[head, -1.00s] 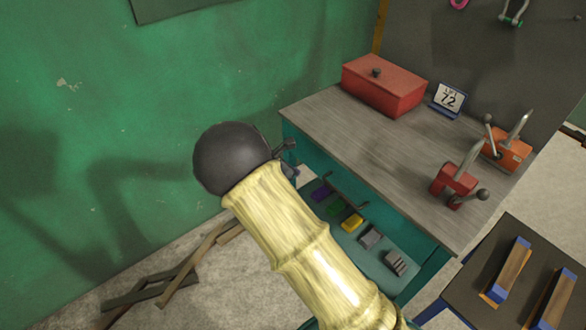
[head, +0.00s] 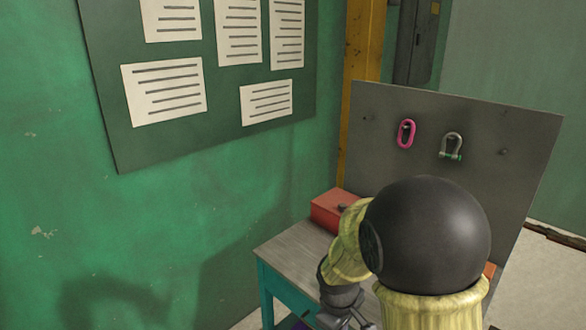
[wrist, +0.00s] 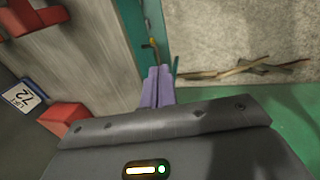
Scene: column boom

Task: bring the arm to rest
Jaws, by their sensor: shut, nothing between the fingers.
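My gripper (wrist: 157,86) shows in the wrist view with its two purple fingers pressed together and nothing between them. It hangs in the air over the edge of the workbench, with bare floor beyond. In the head view my arm is folded in front of the workbench (head: 292,250), and its large dark joint hides much of the bench top.
A red box (head: 328,208) sits on the bench. A grey backboard (head: 500,195) holds a pink link (head: 405,134) and a shackle (head: 452,146). A number sign (wrist: 21,95) shows in the wrist view. Wooden strips (wrist: 250,68) lie on the floor. A green wall (head: 60,200) stands left.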

